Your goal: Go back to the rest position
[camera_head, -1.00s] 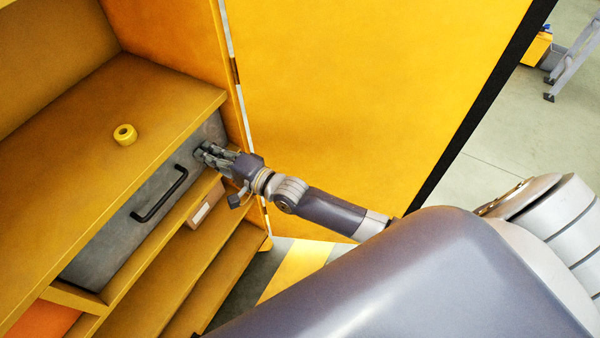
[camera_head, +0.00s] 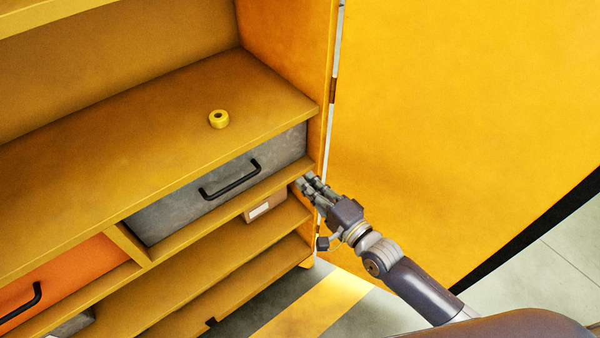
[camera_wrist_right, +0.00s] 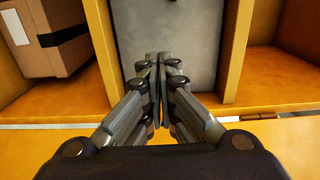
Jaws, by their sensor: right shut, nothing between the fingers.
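My right gripper (camera_head: 308,183) is shut and empty in the head view, just in front of the right end of the yellow cabinet's shelves, below and right of the grey drawer (camera_head: 168,215). In the right wrist view its fingers (camera_wrist_right: 158,58) are together, with a grey panel (camera_wrist_right: 190,28) behind them. The grey drawer has a black handle (camera_head: 230,182) and looks closed; the gripper is apart from the handle. My left gripper is not in view.
A yellow ring-shaped roll (camera_head: 219,119) lies on the shelf above the drawer. An open yellow door (camera_head: 430,120) stands close on the right. A cardboard box (camera_head: 263,206) sits below the drawer; an orange drawer (camera_head: 70,275) is at left. Floor shows at bottom right.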

